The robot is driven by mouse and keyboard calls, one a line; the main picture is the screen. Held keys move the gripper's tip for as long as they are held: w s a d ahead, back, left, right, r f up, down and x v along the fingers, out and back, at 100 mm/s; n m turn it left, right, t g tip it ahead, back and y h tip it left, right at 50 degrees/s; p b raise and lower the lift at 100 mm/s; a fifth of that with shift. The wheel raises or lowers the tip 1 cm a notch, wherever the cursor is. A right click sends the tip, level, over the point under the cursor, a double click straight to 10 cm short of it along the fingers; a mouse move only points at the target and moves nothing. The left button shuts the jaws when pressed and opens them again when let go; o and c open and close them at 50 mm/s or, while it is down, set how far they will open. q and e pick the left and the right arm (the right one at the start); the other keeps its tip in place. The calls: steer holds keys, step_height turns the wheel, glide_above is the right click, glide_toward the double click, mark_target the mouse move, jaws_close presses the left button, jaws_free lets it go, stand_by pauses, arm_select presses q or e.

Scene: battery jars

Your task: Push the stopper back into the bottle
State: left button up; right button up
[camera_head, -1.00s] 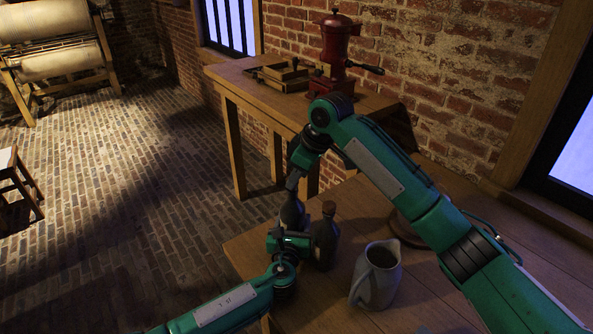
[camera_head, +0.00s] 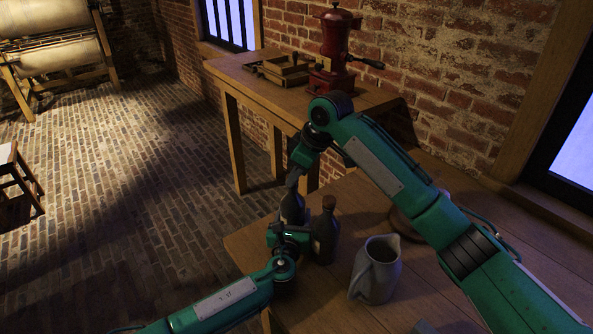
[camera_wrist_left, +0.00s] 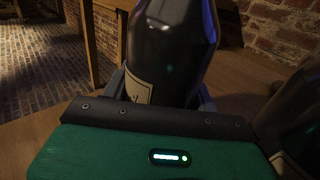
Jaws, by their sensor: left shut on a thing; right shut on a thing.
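A dark bottle (camera_head: 292,208) stands at the left edge of the near table. It also shows in the left wrist view, dark and glossy with a pale label (camera_wrist_left: 175,55). My left gripper (camera_head: 287,233) is shut around its body. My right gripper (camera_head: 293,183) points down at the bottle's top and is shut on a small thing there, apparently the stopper. The fingers hide that stopper, so I cannot tell how deep it sits. A second dark bottle (camera_head: 325,235) with a brown cork stands just to the right, apart from the held one.
A grey jug (camera_head: 376,270) stands right of the bottles on the near table (camera_head: 330,300). A round brown object (camera_head: 408,226) is partly hidden behind my right arm. A side table (camera_head: 235,82) behind holds a red grinder (camera_head: 334,50) and a wooden box (camera_head: 286,70).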

steer(key=shift+f, duration=0.2)
steer(key=o, duration=1)
arm_select(q)
steer(key=o, duration=1.5)
steer(key=shift+c, duration=0.2)
arm_select(e)
steer(key=v, duration=1.2)
arm_select(q)
steer(key=shift+s, duration=0.15)
steer(key=s, duration=0.4)
steer(key=s+a, duration=0.1)
steer(key=s, duration=0.4)
steer(key=s+a, duration=0.1)
steer(key=s, duration=0.3)
steer(key=shift+s+a, duration=0.1)
steer(key=shift+s, duration=0.1)
